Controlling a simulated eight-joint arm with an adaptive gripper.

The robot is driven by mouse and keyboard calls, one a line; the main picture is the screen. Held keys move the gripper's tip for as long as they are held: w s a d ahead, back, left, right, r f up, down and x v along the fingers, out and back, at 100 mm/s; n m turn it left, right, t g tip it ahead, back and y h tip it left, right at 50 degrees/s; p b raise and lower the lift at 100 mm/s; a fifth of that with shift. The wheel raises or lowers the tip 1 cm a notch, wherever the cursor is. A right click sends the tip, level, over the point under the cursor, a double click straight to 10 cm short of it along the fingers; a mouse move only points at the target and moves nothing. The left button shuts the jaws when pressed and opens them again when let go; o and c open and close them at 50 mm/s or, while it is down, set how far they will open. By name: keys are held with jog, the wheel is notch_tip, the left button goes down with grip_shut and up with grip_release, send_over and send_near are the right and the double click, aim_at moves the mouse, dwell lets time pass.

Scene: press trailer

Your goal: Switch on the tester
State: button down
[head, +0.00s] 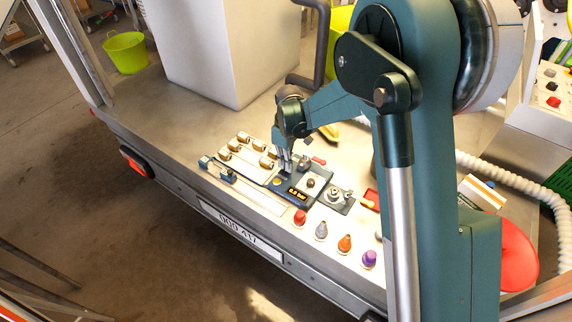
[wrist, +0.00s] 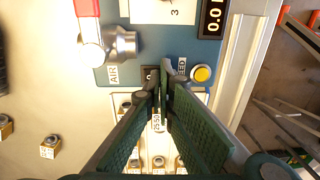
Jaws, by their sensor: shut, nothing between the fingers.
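The tester is a dark blue panel (head: 322,182) on the metal deck, under my gripper (head: 284,170). In the wrist view its blue face (wrist: 160,48) carries a dark display (wrist: 214,20) reading 0.0 and a round yellow button (wrist: 201,74). A metal valve with a red handle (wrist: 88,8) sits at the left, by the label AIR (wrist: 113,75). My gripper (wrist: 164,78) is shut and empty, its fingertips over the panel's lower edge, between that label and the button. They partly hide a small black part (wrist: 150,73); I cannot tell its position or whether the fingertips touch it.
Several brass fittings (head: 239,137) sit on a tray left of the panel. Red, grey, orange and purple-topped pieces (head: 345,243) stand along the deck's front. A large white box (head: 205,50) stands behind. The deck edge drops to the floor at the front.

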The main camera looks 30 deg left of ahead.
aim_at(285, 173)
notch_tip(285, 173, up, 14)
jog(key=s+p, duration=0.1)
jog(key=p, duration=0.2)
jog(key=shift+s, duration=0.35)
dwell(0.4)
jog(key=shift+d, duration=0.1)
jog(key=w+d+r+m+t+y, duration=0.1)
jog(key=d+r+m, duration=0.35)
jog(key=d, duration=0.75)
jog(key=w+d+r+m+t, duration=0.1)
jog(key=d+r, duration=0.7)
jog(key=d, duration=0.3)
jog(key=w+d+r+m+t+y, duration=0.1)
jog(key=d+r+m, duration=0.35)
jog(key=d, duration=0.75)
jog(key=s+d+m+t, duration=0.1)
jog(key=s+d+m, duration=0.1)
jog(key=s+d, duration=0.4)
jog(key=s+d+r+m+t+h, duration=0.1)
jog(key=s+d, duration=0.4)
jog(key=d, duration=0.8)
jog(key=s+d+m+t+h, duration=0.1)
jog(key=s+d+m, duration=0.4)
jog(key=d, duration=0.5)
jog(key=shift+s+d+r+t, duration=0.3)
jog(key=shift+s+r+t, duration=0.1)
jog(key=shift+s+t, duration=0.45)
